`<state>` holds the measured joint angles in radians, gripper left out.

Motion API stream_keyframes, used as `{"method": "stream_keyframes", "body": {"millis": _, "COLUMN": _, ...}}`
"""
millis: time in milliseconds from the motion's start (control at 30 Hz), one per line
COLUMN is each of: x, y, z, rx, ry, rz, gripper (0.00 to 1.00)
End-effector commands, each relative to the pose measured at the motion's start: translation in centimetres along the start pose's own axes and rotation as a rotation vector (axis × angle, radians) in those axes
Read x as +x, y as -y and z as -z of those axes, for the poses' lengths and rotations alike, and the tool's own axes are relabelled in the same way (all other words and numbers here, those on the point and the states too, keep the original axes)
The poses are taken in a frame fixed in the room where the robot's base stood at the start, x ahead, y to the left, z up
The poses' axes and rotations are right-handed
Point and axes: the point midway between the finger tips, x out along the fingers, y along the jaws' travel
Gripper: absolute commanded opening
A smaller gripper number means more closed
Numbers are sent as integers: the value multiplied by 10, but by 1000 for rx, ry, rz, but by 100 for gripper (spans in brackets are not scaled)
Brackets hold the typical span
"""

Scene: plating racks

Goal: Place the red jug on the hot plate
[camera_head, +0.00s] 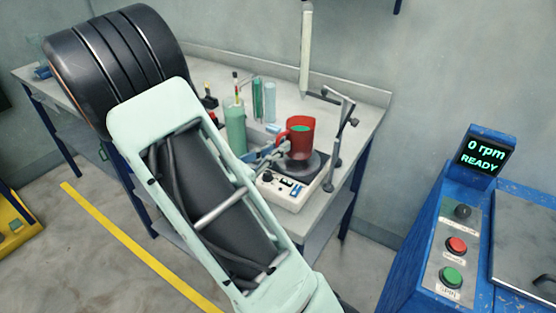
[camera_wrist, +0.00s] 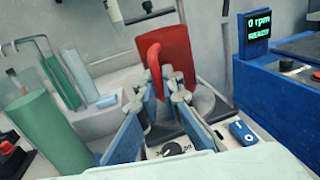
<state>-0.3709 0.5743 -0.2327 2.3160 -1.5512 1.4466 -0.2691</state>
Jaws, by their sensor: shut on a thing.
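The red jug (camera_head: 301,143) is upright over the round dark top of the hot plate (camera_head: 287,193), with green content showing at its mouth. I cannot tell whether its base touches the plate. In the wrist view the jug (camera_wrist: 177,45) stands ahead, its handle toward me. My gripper (camera_head: 272,150) is shut on the jug's handle from the left side. In the wrist view the blue fingers of my gripper (camera_wrist: 160,88) close around the handle's lower part. They hide the jug's lower part. The hot plate's control panel (camera_wrist: 205,130) shows below the fingers.
A metal stand (camera_head: 338,135) rises just right of the hot plate. A blue machine (camera_head: 420,235) with a "0 rpm READY" display stands farther right.

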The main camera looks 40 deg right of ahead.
Motion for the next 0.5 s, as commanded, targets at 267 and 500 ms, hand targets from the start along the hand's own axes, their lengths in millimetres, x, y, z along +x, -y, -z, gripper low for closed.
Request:
{"method": "stream_keyframes", "body": {"millis": 267, "x": 0, "y": 0, "z": 21, "rx": 1, "ry": 2, "rz": -1, "gripper": 0}}
{"method": "stream_keyframes", "body": {"millis": 500, "x": 0, "y": 0, "z": 22, "rx": 0, "ry": 2, "rz": -1, "gripper": 0}}
